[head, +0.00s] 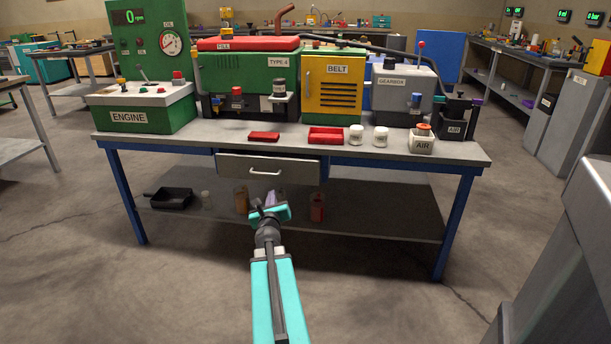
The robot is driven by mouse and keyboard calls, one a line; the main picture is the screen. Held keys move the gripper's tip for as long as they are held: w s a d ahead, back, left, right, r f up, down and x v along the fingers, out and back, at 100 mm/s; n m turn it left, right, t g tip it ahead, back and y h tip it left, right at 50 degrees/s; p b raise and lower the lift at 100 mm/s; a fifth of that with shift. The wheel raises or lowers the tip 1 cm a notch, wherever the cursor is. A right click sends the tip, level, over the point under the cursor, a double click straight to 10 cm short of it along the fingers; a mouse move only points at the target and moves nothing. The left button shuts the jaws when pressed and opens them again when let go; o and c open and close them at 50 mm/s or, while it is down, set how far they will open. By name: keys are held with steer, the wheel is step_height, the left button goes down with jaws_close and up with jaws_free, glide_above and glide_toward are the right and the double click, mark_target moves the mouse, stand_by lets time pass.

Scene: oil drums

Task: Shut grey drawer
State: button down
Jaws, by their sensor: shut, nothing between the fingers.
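The grey drawer (235,168) sits under the middle of the workbench top, with a pale bar handle (265,172) across its front. Its front stands at or a little forward of the blue bench rail; I cannot tell how far out it is. My gripper (264,206) is at the end of the turquoise arm, in front of the bench and just below the drawer front in the picture. It appears apart from the handle. It is shut and empty. The drawer's inside is hidden.
The workbench top (465,155) holds a green engine panel (150,115), a yellow belt box (333,85), red trays and white jars. The lower shelf (390,210) holds a black tray (170,199) and several jars. A grey cabinet (575,250) stands near right. Floor in front is clear.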

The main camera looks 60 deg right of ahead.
steer(key=s+d+r+m+g+h+b, duration=0.1)
steer(key=s+d+r+m+g+h, duration=0.1)
steer(key=s, duration=0.6)
steer(key=d+r+m+g, duration=0.1)
steer(key=d+r+m, duration=0.1)
steer(key=d+m, duration=0.1)
steer(key=shift+d+m+h, duration=0.3)
steer(key=shift+d, duration=0.1)
glide_toward(307, 162)
steer(key=shift+x, duration=3.25)
steer(key=shift+b+x, duration=0.55)
steer(key=shift+x, duration=1.5)
steer(key=shift+w+d+r, duration=0.1)
steer(key=shift+d+r, duration=0.05)
steer(key=shift+d, duration=0.05)
